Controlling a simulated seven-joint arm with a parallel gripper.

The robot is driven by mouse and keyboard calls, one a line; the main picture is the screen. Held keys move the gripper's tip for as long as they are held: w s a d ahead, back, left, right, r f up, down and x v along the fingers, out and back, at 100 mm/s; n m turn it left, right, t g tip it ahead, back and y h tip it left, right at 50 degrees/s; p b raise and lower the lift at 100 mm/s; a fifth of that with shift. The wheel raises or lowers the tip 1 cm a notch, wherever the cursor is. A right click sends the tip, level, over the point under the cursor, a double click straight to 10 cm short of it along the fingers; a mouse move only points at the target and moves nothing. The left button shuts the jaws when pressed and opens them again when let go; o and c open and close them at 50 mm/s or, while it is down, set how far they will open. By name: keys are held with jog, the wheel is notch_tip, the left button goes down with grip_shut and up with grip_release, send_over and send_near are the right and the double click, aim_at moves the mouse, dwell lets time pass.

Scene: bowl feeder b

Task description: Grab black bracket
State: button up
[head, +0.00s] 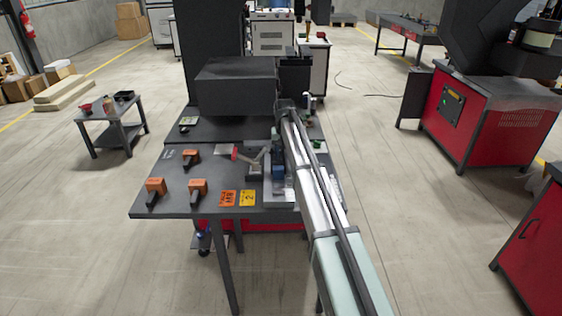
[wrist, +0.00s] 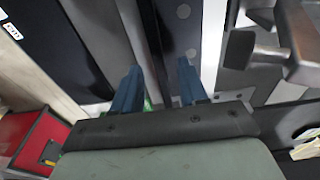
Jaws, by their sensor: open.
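My gripper (wrist: 160,82) shows in the wrist view with its two blue fingers apart and nothing clearly held between them. A dark plate with round holes or screw heads (wrist: 172,25) runs between and beyond the fingertips. It may be the black bracket, but I cannot tell for sure, nor whether the fingers touch it.
Several orange-and-black pieces (head: 197,189) stand on the left of the table, with orange and yellow tags (head: 237,198) near its front edge. A metal clamp-like part (wrist: 285,42) is right of my gripper in the wrist view. A dark box-shaped machine (head: 235,85) stands behind.

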jog(key=shift+w+f, duration=0.1)
jog(key=shift+f, duration=0.65)
grip_shut()
